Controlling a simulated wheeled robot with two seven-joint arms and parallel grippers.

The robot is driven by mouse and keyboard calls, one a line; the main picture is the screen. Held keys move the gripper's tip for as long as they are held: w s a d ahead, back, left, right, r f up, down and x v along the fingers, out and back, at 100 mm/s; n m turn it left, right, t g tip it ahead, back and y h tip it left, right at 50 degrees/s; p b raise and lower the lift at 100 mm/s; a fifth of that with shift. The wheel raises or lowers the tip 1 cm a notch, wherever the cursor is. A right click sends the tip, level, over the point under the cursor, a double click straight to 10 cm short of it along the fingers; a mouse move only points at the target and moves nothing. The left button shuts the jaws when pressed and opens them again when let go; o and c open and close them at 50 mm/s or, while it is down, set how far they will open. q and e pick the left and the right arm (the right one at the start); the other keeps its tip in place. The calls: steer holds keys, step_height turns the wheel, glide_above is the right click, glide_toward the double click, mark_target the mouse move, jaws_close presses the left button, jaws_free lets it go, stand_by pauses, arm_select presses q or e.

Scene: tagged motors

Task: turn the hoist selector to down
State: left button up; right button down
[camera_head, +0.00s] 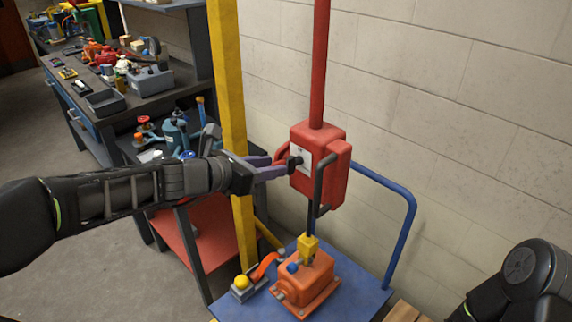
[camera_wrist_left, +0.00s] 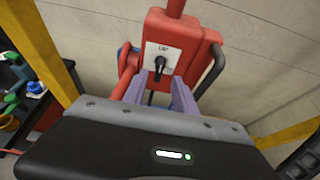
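The hoist control is a red box (camera_head: 332,181) on a red vertical pole, with a white plate (camera_head: 302,157) on its front face. A black selector knob (camera_wrist_left: 161,65) sits on this plate; it also shows in the head view (camera_head: 295,162). The marking above it is too small to read surely. My left gripper (camera_head: 283,167) points at the knob, its purple fingers apart. In the left wrist view the fingertips (camera_wrist_left: 159,80) are on either side of the knob's lower end; I cannot tell whether they touch it. My right gripper is out of view.
A yellow post (camera_head: 231,90) stands close behind my left wrist. Below the box, a blue cart (camera_head: 345,293) carries an orange motor (camera_head: 307,280) with a yellow hook block (camera_head: 308,247) above it. A cluttered workbench (camera_head: 165,95) is at the left.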

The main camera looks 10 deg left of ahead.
mark_target(287, 164)
arm_select(q)
steer(key=x, duration=0.6)
steer(key=shift+a, duration=0.1)
steer(key=shift+c, duration=0.4)
jaws_close()
